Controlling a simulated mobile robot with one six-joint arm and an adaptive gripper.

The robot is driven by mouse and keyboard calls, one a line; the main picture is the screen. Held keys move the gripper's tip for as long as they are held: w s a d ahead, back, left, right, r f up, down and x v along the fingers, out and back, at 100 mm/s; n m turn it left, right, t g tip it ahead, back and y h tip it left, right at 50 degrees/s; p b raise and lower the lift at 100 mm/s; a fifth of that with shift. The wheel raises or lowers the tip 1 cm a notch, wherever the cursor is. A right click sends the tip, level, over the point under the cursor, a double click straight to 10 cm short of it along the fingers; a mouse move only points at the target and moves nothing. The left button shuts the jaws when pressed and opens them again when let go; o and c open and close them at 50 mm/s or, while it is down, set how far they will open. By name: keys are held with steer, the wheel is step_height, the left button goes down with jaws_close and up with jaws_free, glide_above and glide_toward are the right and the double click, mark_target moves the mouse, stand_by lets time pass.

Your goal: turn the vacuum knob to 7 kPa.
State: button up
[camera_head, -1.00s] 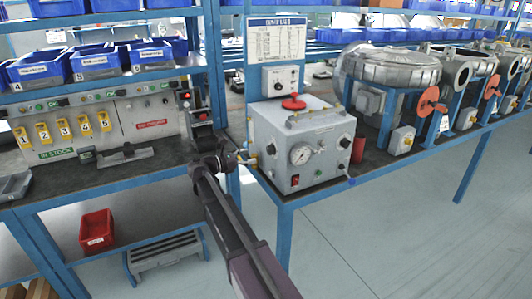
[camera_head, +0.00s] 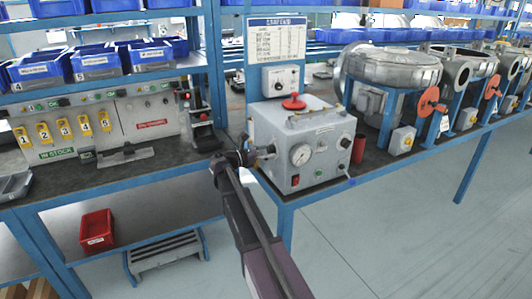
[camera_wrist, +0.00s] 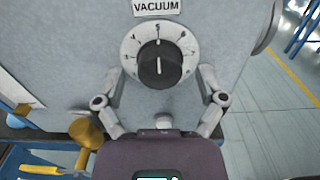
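The vacuum knob (camera_wrist: 159,68) is a round black knob on a white numbered dial (camera_wrist: 131,47), under a "VACUUM" label (camera_wrist: 157,7). Its white pointer line stands about upright, toward the 5 at the top of the dial. My gripper (camera_wrist: 160,75) is open, with one finger on each side of the knob and a visible gap on both sides.
The box has a round gauge (camera_head: 301,154) on its front and a red knob (camera_head: 294,103) on top. A brass-coloured fitting (camera_wrist: 86,132) stands close to my gripper at the lower left in the wrist view. A red cylinder (camera_head: 359,149) stands right of the box.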

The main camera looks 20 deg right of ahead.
steer(key=c, duration=1.1)
steer(key=shift+a, duration=0.1)
steer(key=shift+m, duration=0.5)
steer(key=shift+m, duration=0.4)
steer(key=m, duration=0.6)
steer(key=shift+w, duration=0.1)
steer(key=m, duration=0.4)
steer(key=shift+r, duration=0.1)
steer(key=shift+m, duration=1.9)
